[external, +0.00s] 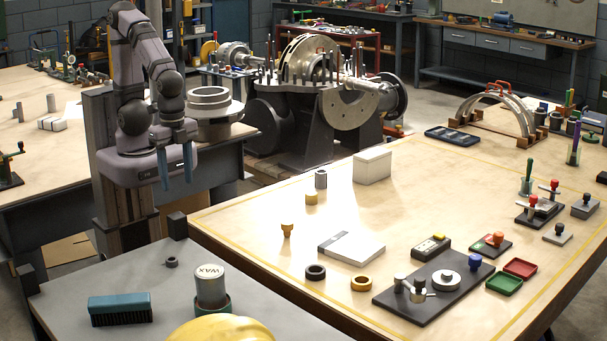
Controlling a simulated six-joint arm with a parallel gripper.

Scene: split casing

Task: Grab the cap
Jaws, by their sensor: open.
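My gripper (176,178) hangs with its two blue fingers pointing down and apart, with nothing between them. It is left of the large wooden table, well above the floor. I cannot tell for certain which thing is the cap. A rounded yellow object (222,331), cut off by the bottom edge, sits on the grey front bench. A small brass knobbed piece (287,230) stands on the wooden table, with a short brass cylinder (312,198) behind it. A silver arched half-ring (498,103) stands on wooden blocks at the table's far side. My gripper is apart from all of these.
A tin marked WAX (209,286) and a blue brush (120,308) are on the front bench. The wooden table (250,262) holds a white block (372,165), a black plate with fittings (390,301), and stamps. A large open machine (310,95) stands behind.

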